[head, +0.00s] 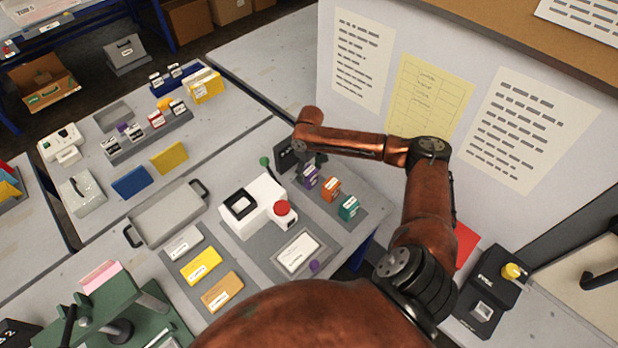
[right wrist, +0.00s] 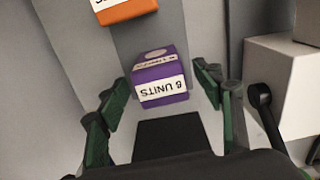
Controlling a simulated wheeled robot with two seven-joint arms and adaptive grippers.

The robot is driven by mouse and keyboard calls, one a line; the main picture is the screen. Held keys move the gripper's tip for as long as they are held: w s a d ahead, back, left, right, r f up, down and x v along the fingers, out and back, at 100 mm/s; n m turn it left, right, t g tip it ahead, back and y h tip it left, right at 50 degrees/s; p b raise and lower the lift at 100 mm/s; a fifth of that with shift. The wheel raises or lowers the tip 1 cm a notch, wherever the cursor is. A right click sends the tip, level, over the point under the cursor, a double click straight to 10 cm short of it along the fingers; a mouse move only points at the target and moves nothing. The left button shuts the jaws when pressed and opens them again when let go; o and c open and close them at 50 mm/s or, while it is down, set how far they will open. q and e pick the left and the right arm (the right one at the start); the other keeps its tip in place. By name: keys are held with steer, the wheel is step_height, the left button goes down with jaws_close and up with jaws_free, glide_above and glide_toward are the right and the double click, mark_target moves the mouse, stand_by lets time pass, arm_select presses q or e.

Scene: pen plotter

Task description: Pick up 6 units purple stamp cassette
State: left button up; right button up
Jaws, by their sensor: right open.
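The purple stamp cassette (head: 310,176) stands at the far end of a short row on a grey strip, below the white panel. In the right wrist view the purple cassette (right wrist: 159,76) has a white label ending in "UNITS", upside down; its digit is hard to read. My right gripper (right wrist: 163,93) is open, with green fingertips to either side of the cassette and gaps on both sides. Whether the tips reach down around it I cannot tell. In the head view the right gripper (head: 303,162) is partly hidden by its arm. My left gripper is not in view.
An orange cassette (head: 330,189) stands close beside the purple one, with a teal cassette (head: 348,208) beyond it. A white device with a red knob (head: 281,208) stands to the left. The white panel (head: 345,120) rises behind the arm.

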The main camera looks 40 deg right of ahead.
steer(key=shift+c, duration=0.5)
steer(key=c, duration=1.2)
steer(key=shift+o, duration=0.2)
steer(key=shift+c, duration=0.2)
